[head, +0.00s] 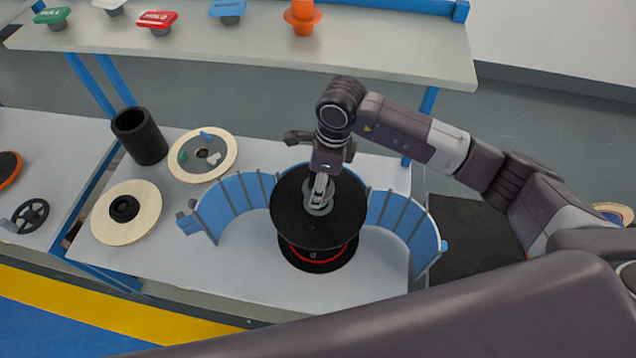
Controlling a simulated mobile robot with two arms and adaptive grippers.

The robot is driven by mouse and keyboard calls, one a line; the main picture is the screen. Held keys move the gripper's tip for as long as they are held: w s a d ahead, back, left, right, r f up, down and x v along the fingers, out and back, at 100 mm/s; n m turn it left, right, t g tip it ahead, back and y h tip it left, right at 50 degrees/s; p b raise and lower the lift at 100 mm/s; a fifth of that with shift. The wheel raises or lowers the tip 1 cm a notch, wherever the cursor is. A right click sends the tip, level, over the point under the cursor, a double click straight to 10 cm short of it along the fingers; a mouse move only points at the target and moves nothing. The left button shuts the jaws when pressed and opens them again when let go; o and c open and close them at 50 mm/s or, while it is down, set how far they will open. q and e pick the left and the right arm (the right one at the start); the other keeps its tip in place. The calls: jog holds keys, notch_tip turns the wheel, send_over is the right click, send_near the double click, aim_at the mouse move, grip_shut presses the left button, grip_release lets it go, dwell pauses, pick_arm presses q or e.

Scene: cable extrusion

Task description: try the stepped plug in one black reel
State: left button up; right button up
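A black reel (290,228) with a red band low on its core stands upright on the white table, inside a curved blue fence. My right gripper (319,203) points down at the middle of the reel's top disc. Its fingertips are at a small grey round piece (327,209) there; whether they grip it, and whether it is a plug or the reel's hub, I cannot tell. An orange plug-like piece (303,17) with a wide brim and narrower ends stands on the upper shelf. My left gripper is out of view.
Green (52,18), red (157,21) and blue (228,11) plugs sit on the shelf. The blue fence (232,202) curves around the reel. A black cylinder (139,136) and two pale discs (127,228) (226,163) are at left.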

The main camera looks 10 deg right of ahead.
jog(key=shift+f+b, duration=2)
jog(key=shift+f, duration=0.05)
jog(key=o, duration=1.3)
jog(key=r, duration=0.4)
jog(key=d+r, duration=0.1)
jog(key=r, duration=0.7)
jog(key=shift+s+d, duration=0.35)
jog(key=shift+f, duration=0.1)
